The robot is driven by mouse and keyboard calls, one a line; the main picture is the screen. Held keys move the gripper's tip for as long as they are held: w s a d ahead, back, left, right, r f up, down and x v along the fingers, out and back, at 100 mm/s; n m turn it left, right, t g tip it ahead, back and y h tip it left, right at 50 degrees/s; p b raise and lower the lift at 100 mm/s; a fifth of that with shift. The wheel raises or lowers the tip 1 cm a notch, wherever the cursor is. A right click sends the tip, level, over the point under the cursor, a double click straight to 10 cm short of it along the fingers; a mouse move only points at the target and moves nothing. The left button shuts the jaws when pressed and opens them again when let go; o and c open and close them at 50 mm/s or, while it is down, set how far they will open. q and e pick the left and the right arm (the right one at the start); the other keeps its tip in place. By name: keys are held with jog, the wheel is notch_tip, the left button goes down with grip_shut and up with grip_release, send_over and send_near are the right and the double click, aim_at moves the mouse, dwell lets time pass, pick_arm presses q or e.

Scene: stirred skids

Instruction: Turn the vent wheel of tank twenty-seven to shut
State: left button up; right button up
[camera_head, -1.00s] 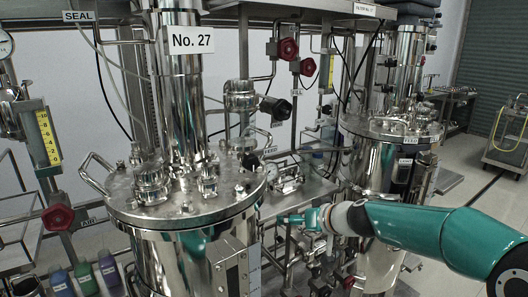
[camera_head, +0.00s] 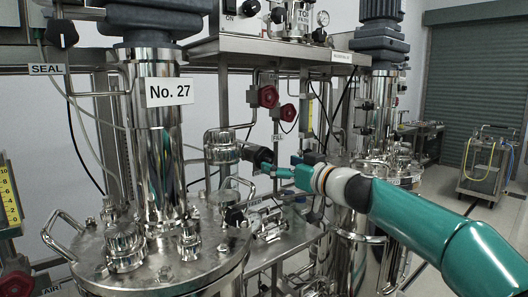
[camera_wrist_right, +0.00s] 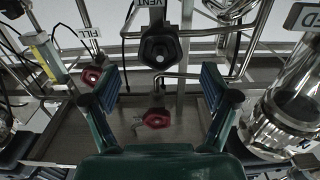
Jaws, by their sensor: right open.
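Tank twenty-seven (camera_head: 155,150) is the shiny steel vessel at the left of the head view, with a "No. 27" label. A black vent wheel (camera_head: 262,157) faces out to the right of its column. In the right wrist view the wheel (camera_wrist_right: 160,47) sits under a "VENT" label (camera_wrist_right: 158,12), ahead of and above the gap between my fingers. My right gripper (camera_head: 280,172) is beside the wheel in the head view; in its wrist view (camera_wrist_right: 158,95) the fingers are spread wide and empty. Whether it touches the wheel is unclear. My left gripper is not in view.
Red wheels (camera_head: 268,96) hang on pipes above the vent wheel. In the wrist view one red wheel (camera_wrist_right: 157,118) lies below it and another (camera_wrist_right: 92,75) to the left, under "FILL". A second tank (camera_head: 350,215) stands to the right. A trolley (camera_head: 487,170) is farther back.

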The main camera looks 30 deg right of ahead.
aim_at(267, 160)
jog(key=w+p, duration=0.1)
jog(key=w, duration=0.1)
jog(key=w+p, duration=0.1)
jog(key=w, duration=0.4)
jog(key=shift+a+p, duration=0.25)
jog(key=shift+p, duration=0.15)
jog(key=c, duration=1.2)
jog(key=shift+o, duration=0.2)
